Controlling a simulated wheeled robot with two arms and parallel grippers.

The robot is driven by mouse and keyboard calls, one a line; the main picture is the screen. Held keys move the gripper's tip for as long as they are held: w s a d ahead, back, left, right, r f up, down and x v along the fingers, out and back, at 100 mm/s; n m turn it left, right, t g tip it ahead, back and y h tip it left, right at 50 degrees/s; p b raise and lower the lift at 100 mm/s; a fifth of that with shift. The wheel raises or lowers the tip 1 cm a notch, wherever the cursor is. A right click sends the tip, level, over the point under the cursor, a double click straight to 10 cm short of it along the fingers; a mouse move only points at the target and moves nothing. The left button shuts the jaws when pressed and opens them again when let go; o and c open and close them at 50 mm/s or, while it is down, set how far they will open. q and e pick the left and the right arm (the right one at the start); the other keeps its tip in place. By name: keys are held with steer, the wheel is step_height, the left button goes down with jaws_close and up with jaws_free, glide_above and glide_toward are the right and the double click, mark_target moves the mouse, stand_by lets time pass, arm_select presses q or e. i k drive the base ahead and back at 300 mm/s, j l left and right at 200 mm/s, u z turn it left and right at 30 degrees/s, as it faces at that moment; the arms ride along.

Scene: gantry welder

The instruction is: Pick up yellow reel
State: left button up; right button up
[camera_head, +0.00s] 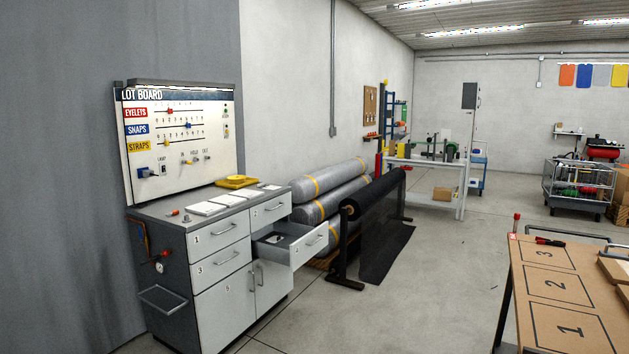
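A flat yellow object (237,182), which looks like the yellow reel, lies on top of the grey cabinet (195,231) at left, near the back of its top below the lot board (182,135). It is small in view and its exact shape is hard to make out. Neither of my grippers is in view.
One cabinet drawer (309,245) on the right stands open, sticking out. White sheets (206,208) lie on the top. Wrapped rolls (325,190) and a black roll on a stand (378,195) are beyond. A numbered table (565,290) stands at right. The floor between is clear.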

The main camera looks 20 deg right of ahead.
mark_target(237, 180)
steer(key=z, duration=0.3)
steer(key=i+l+z, duration=0.25)
steer(key=i+z, duration=0.25)
steer(key=i, duration=0.2)
steer(key=i+l+z, duration=0.15)
steer(key=i, duration=0.85)
steer(key=i+l+z, duration=0.2)
steer(key=i, duration=0.75)
steer(key=i+u, duration=0.4)
steer(key=i+l+u, duration=0.35)
steer(key=i, duration=0.15)
steer(key=i+l+u, duration=0.25)
steer(key=i+u, duration=0.15)
steer(key=i+l+u, duration=0.35)
steer(key=l, duration=0.05)
